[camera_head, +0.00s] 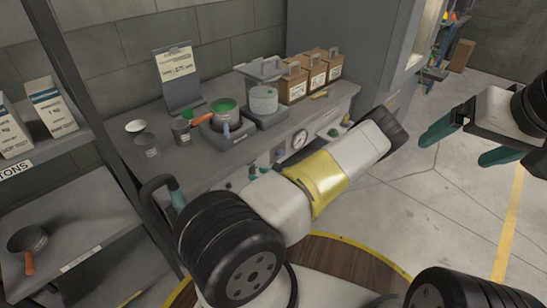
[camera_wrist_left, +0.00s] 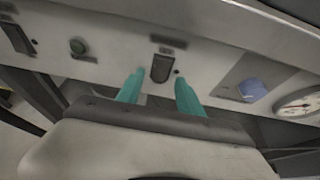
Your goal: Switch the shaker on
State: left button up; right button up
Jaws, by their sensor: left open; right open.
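In the left wrist view a dark rocker-like switch (camera_wrist_left: 160,68) sits on the pale bench front, with a small dark label above it. My left gripper (camera_wrist_left: 158,84) is open, its two teal fingertips on either side of the switch's lower part; contact cannot be told. In the head view this gripper (camera_head: 246,178) is mostly hidden behind my arm, near the bench front. Two grey devices, one under a green-topped pot (camera_head: 223,106) and one under a pale container (camera_head: 264,100), stand on the bench; which is the shaker is unclear. My right gripper (camera_head: 470,138) is open and empty, away from the bench.
Brown boxes (camera_head: 318,68) stand at the bench's back right. A shelf with a pan (camera_head: 27,239) is at left. Floor at right is clear.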

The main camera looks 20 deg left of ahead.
pick_arm(q)
jog(key=shift+w+a+f, duration=0.15)
jog(key=shift+a, duration=0.15)
grip_shut()
jog(key=shift+f+y, duration=0.2)
jog(key=shift+y, duration=0.3)
jog(key=shift+f+t+y, duration=0.15)
jog(key=shift+t+y, duration=0.35)
jog(key=shift+y, duration=0.2)
grip_release()
